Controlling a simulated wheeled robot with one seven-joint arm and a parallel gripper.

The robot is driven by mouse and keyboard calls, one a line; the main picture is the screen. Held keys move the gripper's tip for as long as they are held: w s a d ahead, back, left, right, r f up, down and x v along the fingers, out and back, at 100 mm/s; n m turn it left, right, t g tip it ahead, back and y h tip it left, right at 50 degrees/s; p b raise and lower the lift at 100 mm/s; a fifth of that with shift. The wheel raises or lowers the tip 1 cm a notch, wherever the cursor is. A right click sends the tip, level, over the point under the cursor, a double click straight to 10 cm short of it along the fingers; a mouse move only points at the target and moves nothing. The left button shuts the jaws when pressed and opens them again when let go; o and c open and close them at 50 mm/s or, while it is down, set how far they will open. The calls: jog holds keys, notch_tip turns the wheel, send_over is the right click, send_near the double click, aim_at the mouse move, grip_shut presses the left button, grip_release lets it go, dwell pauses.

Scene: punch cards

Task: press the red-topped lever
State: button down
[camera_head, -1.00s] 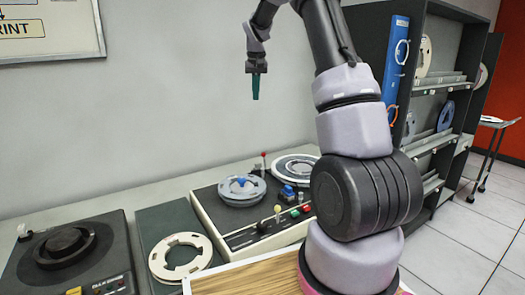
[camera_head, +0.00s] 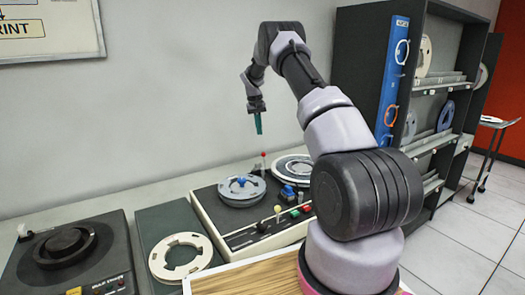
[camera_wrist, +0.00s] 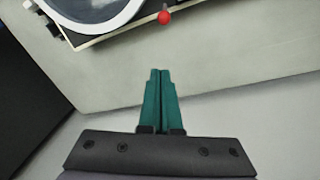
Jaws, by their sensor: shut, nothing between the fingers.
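The red-topped lever (camera_head: 263,158) stands at the back edge of the cream-and-black tape machine (camera_head: 238,243), to the right of its left reel. In the wrist view its red ball (camera_wrist: 164,17) shows at the top, just right of centre, beyond the fingertips. My gripper (camera_head: 258,124) has green fingers pointing down and hangs in the air above the lever, apart from it. In the wrist view the two green fingers (camera_wrist: 160,74) are together with nothing between them.
A yellow-topped lever (camera_head: 277,210) stands at the machine's front. Two reels sit on the machine, the left one (camera_head: 240,190) near the lever. A loose white ring (camera_head: 180,257) and a dark device (camera_head: 70,250) lie to the left. A shelf (camera_head: 430,120) stands right.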

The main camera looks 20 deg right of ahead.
notch_tip(320, 180, down, 10)
jog(key=d, duration=0.2)
jog(key=shift+s+a+r, duration=0.2)
jog(key=shift+s+a, duration=0.05)
jog(key=shift+s, duration=0.3)
jog(key=shift+s+a+r, duration=0.25)
jog(key=shift+s+a, duration=0.05)
jog(key=shift+s, duration=0.3)
jog(key=shift+s+a+r, duration=0.2)
jog(key=shift+s+a, duration=0.05)
jog(key=shift+s, duration=0.3)
jog(key=shift+s+r+t, duration=0.1)
jog(key=shift+s+t, duration=0.15)
jog(key=shift+t, duration=0.05)
